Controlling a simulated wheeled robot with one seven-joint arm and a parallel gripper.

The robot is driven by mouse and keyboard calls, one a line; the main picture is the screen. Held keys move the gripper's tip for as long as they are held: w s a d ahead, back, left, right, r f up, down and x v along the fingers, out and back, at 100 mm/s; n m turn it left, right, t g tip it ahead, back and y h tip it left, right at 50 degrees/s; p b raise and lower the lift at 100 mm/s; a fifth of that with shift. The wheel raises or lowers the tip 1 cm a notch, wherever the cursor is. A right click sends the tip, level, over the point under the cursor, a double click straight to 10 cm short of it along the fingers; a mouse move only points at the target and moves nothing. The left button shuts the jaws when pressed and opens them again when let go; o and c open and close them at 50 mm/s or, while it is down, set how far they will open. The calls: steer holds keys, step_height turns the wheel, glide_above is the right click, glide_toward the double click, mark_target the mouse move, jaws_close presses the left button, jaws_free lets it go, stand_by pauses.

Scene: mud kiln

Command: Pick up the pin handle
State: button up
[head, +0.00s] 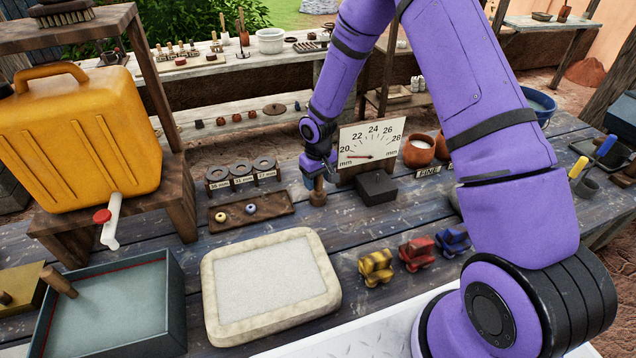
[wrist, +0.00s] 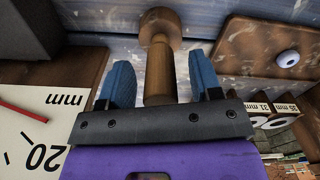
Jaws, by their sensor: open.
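The pin handle (wrist: 159,70) is a wooden peg with a wider round knob end, standing on the blue-grey planks. In the head view the pin handle (head: 318,192) stands between the small bead tray and the dark block. My gripper (wrist: 163,85) is open, with one blue finger on each side of the handle's shaft. Gaps show between the fingers and the wood. In the head view my gripper (head: 318,178) is over the handle's top, and its fingers are partly hidden there.
The dial board (head: 372,140) and a dark block (head: 376,187) stand close on the right. A wooden tray (head: 272,213) with two small rings lies on the left, with the labelled ring rack (head: 242,178) behind it. A pale slab (head: 318,305) lies in front.

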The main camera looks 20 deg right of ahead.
steer(key=shift+f, duration=0.7)
steer(key=c, duration=1)
steer(key=shift+r, duration=0.1)
steer(key=shift+r, duration=0.7)
step_height(320, 180, up, 2)
steer(key=shift+r, duration=0.2)
steer(key=s+d, duration=0.3)
steer(key=s, duration=0.4)
steer(key=s+d+r, duration=0.1)
steer(key=s+d, duration=0.3)
steer(key=s, duration=0.3)
steer(key=shift+d, duration=0.25)
